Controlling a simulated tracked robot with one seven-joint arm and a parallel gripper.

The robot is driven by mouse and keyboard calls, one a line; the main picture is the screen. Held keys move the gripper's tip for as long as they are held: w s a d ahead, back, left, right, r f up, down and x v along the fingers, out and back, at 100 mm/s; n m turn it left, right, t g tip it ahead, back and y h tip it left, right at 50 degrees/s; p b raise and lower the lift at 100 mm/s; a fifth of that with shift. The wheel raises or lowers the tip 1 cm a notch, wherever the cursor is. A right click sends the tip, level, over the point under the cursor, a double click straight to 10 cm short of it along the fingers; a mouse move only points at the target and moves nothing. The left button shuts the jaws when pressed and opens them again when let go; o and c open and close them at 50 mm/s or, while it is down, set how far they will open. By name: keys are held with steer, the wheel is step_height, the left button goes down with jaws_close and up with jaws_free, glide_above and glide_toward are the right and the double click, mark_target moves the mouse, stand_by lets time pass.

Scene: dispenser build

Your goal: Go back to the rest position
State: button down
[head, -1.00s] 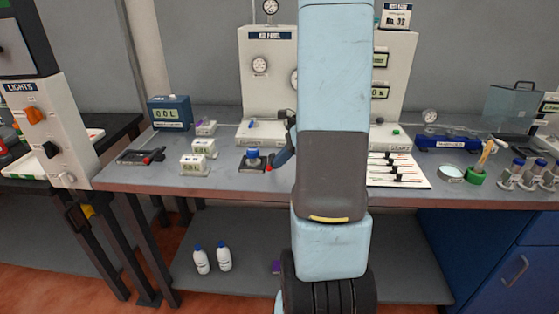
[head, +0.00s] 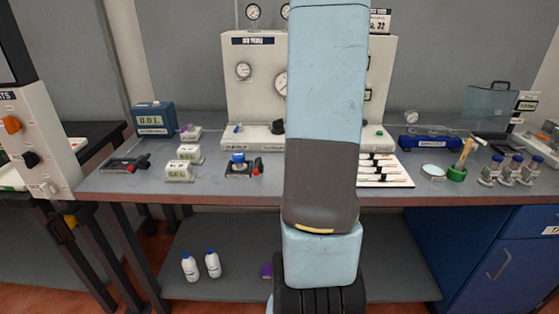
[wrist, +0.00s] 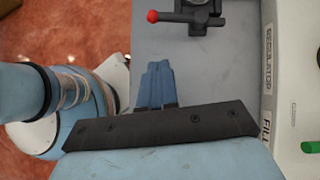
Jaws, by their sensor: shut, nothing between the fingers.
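My gripper (wrist: 158,70) shows in the wrist view as two blue fingers side by side, shut and empty. They are over the grey bench top (wrist: 200,75), apart from the black fixture with a red knob (wrist: 185,17) at the top of that view. In the head view my gripper is hidden behind my own arm, which stands upright across the middle of the picture. The small black fixture with a blue top (head: 240,167) is on the bench to the left of my arm.
A white gauge panel (head: 255,90) stands at the back of the bench; its labelled base (wrist: 291,90) is close on the right in the wrist view. Small white display boxes (head: 180,172), a blue meter (head: 153,119) and capped bottles (head: 513,168) are on the bench.

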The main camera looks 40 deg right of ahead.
steer(key=shift+v, duration=1.95)
steer(key=shift+s, duration=0.15)
steer(key=s+a+r+n+h, duration=0.2)
steer(key=s+a+r+n, duration=0.1)
steer(key=a+n, duration=0.5)
steer(key=s+a+r+n+t+h, duration=0.1)
steer(key=s+a+r+n+h, duration=0.1)
steer(key=s+a+r+n, duration=0.2)
steer(key=s+a+r+n+h, duration=0.2)
steer(key=a+r+n, duration=0.3)
steer(key=a+n, duration=0.6)
steer(key=s+a, duration=0.1)
steer(key=a, duration=0.2)
steer(key=shift+s+a+r+n+t+h, duration=0.15)
steer(key=shift+s+r+n+t+h, duration=0.15)
steer(key=shift+s+t+h, duration=0.1)
